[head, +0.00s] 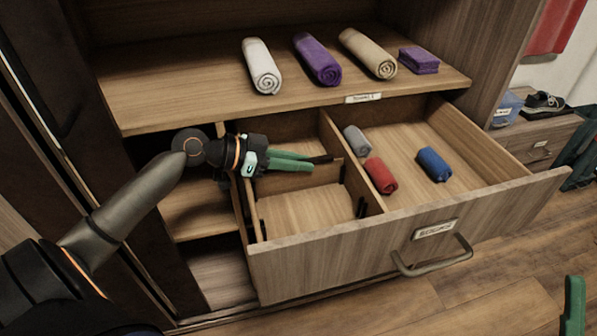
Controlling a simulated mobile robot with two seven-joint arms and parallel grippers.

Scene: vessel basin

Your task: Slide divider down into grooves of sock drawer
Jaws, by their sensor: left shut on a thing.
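The sock drawer (350,229) is pulled open, with a long fixed partition (354,165) running front to back. My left gripper (315,161) reaches over the drawer's left side, its green fingers shut on the top edge of the divider (303,181). The divider is a wooden panel standing upright across the left compartment. Black groove strips show near its right end and farther forward on the compartment walls (361,207). I cannot tell how deep it sits in any groove; its left end is partly hidden. One green finger of my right gripper (573,306) shows at the lower right, away from the drawer.
Rolled grey, red (381,176) and blue (434,164) socks lie in the right compartment. The shelf above holds rolled towels (317,60) and a folded purple cloth (419,60). The drawer handle (435,262) sticks out in front. The front part of the left compartment is empty.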

